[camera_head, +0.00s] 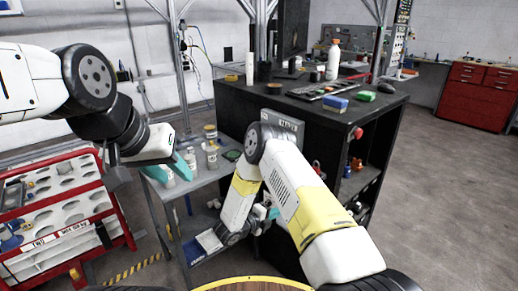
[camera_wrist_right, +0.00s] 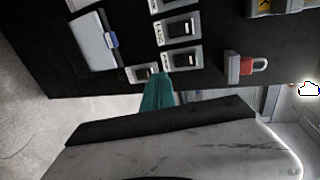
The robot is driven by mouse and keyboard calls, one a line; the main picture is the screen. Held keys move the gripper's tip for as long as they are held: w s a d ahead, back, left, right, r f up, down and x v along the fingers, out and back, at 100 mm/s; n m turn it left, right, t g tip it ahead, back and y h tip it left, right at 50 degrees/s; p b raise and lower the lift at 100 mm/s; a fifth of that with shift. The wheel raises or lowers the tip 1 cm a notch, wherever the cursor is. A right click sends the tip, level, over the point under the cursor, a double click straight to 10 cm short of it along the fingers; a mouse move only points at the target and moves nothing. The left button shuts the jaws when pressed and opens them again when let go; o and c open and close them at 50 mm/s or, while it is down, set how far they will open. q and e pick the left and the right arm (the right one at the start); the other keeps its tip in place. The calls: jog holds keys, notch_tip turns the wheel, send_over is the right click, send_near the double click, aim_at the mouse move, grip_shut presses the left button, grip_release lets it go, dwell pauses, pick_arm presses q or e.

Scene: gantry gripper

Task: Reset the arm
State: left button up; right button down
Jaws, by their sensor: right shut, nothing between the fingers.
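My left arm comes in from the left in the head view. My left gripper (camera_head: 172,170) has teal fingers that stand apart with nothing between them, over the near edge of the grey side table. My right arm bends down in the middle of the head view, in front of the black cabinet. My right gripper is mostly hidden behind the arm there. In the right wrist view my right gripper (camera_wrist_right: 157,92) has its teal fingers together and empty, close to a dark panel (camera_wrist_right: 60,70) with several small switch-like parts.
The black workbench cabinet (camera_head: 235,112) carries a white bottle (camera_head: 333,60), a blue block (camera_head: 335,102) and a green block (camera_head: 366,96). Cans (camera_head: 211,133) stand on the grey side table. A red rack (camera_head: 127,222) is at left, a red drawer unit (camera_head: 478,97) far right. The right floor is clear.

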jog(key=w+a+r+n+t+y, duration=0.1)
jog(key=w+a+r+n+y, duration=0.15)
jog(key=w+r, duration=0.4)
jog(key=w+a+r+n+t+y, duration=0.1)
jog(key=w+r+n+y, duration=0.25)
jog(key=r, duration=0.65)
jog(key=s+a+r+n+y, duration=0.2)
jog(key=r+n+y, duration=0.15)
jog(key=r, duration=0.45)
jog(key=s+a+r+n+y, duration=0.1)
jog(key=s+r+n+y, duration=0.2)
jog(key=r, duration=0.5)
jog(key=s+d+r+n+g+y, duration=0.1)
jog(key=s+r+n, duration=0.4)
jog(key=s, duration=0.3)
jog(key=s+d+r+n+g+y, duration=0.1)
jog(key=s+r+n+y, duration=0.1)
jog(key=s+r+n, duration=0.45)
jog(key=s+d+f+n+g, duration=0.1)
jog(key=s+d, duration=0.1)
jog(key=s, duration=0.5)
jog(key=s+d+f+n+g+h, duration=0.1)
jog(key=s+d+n, duration=0.1)
jog(key=s, duration=0.5)
jog(key=s+d+f+n+g, duration=0.1)
jog(key=s+d, duration=0.2)
jog(key=s, duration=0.4)
jog(key=shift+f+n+h, duration=0.35)
jog(key=shift+n, duration=0.05)
jog(key=shift+d, duration=0.15)
